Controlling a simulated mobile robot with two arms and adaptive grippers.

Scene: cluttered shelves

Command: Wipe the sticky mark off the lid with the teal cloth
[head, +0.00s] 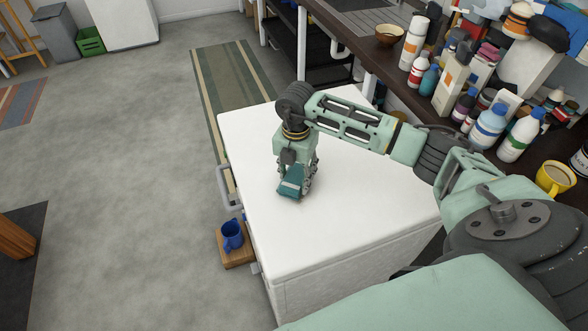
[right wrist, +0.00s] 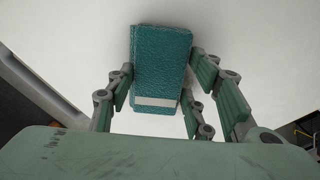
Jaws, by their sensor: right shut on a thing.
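The teal cloth (head: 291,188) is a folded, block-like pad, and it also shows in the right wrist view (right wrist: 162,60) with a pale stripe near its lower end. My right gripper (head: 297,184) points down and is shut on the cloth, with fingers on both its sides. The cloth is at or just above the white lid (head: 350,215) of a chest, near its left side; I cannot tell whether it touches. I make out no sticky mark on the visible lid; the cloth, gripper and arm cover part of it. My left gripper is not in view.
A dark counter (head: 345,38) crowded with bottles runs along the chest's far right side, with a yellow mug (head: 555,178) near its edge. A blue mug (head: 232,235) stands on a low wooden block (head: 237,257) left of the chest. The lid's near part is clear.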

